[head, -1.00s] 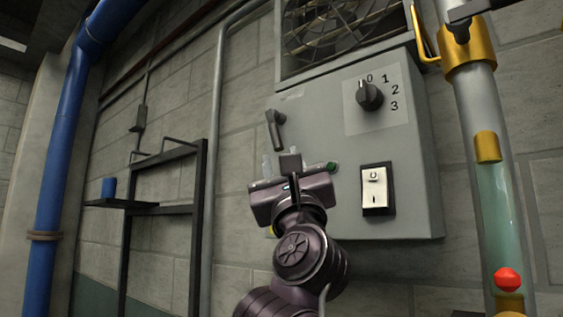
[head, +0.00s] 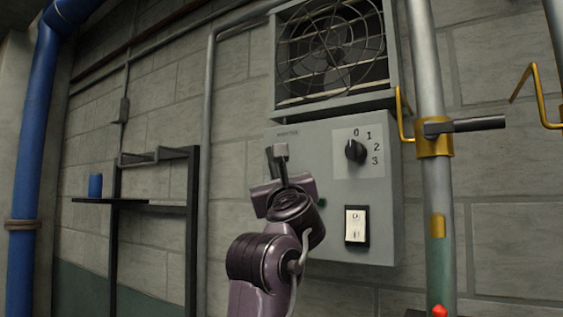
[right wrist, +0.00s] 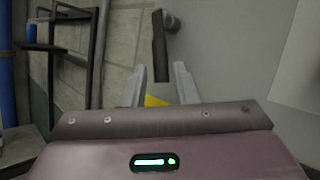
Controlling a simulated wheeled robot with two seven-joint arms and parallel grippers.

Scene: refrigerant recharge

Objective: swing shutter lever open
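A dark lever (right wrist: 161,52) hangs from a round pivot on the front of a grey control box (head: 380,225), near its upper left corner. In the right wrist view its lower end lies between the two grey fingers of my right gripper (right wrist: 157,72). The fingers are open, with a gap on each side of the lever. In the head view my right gripper (head: 277,154) is at the box's upper left and largely hides the lever. My left gripper is not in view.
A caged fan (head: 332,50) sits above the box. A pipe with a black-handled valve (head: 465,125) stands right; a dark shelf (head: 150,203) is left.

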